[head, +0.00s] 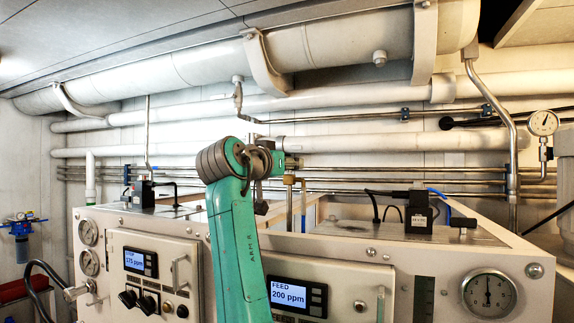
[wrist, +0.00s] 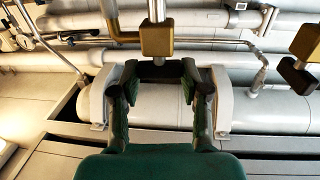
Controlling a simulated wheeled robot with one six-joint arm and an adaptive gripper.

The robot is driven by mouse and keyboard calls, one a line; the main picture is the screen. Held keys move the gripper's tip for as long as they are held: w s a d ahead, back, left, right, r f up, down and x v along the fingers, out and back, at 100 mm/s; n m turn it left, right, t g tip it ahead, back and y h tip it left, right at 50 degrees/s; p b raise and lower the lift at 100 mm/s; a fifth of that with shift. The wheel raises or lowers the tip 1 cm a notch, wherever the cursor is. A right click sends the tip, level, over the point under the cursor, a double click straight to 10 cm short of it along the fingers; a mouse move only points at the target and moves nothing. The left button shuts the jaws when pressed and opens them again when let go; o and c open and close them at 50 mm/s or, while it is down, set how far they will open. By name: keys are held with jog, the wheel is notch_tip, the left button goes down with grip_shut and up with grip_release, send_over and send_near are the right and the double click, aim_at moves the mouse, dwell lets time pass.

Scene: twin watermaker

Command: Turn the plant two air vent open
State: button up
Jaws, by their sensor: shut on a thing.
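In the wrist view, a brass valve (wrist: 156,40) on a pale stem sits at the top middle, with a dark handle (wrist: 157,72) beside its body. My gripper (wrist: 155,80) has one finger on each side of this dark handle and is shut on it. A second brass valve (wrist: 304,45) with its own dark handle (wrist: 295,77) is at the right edge, clear of my fingers. In the head view, a brass valve (head: 289,180) shows just right of my green arm, which hides much of the gripper. No label shows which valve is plant two's.
Two panels stand below, one display (head: 140,262) reading 175 ppm and the other (head: 296,296) FEED 200 ppm. Black solenoid blocks (head: 418,213) and cables stand on the right top. Thin steel pipes (head: 400,182) and a large white pipe (head: 330,42) run behind and above.

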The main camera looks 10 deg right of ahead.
jog(key=shift+d+n+t+y, duration=0.1)
jog(key=shift+n+t+y, duration=0.5)
jog(key=shift+y, duration=0.1)
jog(key=o, duration=1.1)
jog(key=shift+o, duration=0.2)
jog(key=v, duration=1.2)
jog(key=shift+s, duration=0.1)
